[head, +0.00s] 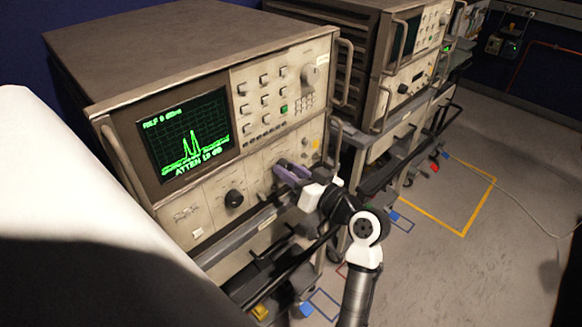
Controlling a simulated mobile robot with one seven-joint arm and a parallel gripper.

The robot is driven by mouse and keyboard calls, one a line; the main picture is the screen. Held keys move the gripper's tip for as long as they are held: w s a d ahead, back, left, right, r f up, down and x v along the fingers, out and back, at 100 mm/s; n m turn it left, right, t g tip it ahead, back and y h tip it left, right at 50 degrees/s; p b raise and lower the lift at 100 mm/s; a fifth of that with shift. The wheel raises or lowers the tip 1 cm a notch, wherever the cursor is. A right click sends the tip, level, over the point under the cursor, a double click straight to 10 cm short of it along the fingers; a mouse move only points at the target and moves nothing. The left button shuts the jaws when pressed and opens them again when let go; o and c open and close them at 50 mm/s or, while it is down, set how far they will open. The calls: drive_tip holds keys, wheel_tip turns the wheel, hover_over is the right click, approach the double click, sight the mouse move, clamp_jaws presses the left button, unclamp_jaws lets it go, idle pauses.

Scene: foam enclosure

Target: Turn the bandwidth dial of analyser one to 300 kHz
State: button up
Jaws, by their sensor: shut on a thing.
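A separate black knob (234,199) is to the left of my gripper, untouched.
Metal handles (345,72) stick out at the instrument's right edge. A second rack of instruments (410,50) stands behind to the right. The floor at right is mostly clear, with a yellow taped outline (463,235).

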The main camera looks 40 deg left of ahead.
drive_tip(key=shift+m+p, duration=0.55)
drive_tip(key=shift+m, duration=0.65)
drive_tip(key=o, duration=1)
drive_tip(key=shift+c, duration=0.2)
drive_tip(key=s+d+b, duration=0.1)
drive_tip(key=d+b, duration=0.2)
drive_tip(key=d, duration=1)
drive_tip(key=shift+d+b, duration=0.3)
drive_tip(key=shift+d, duration=0.1)
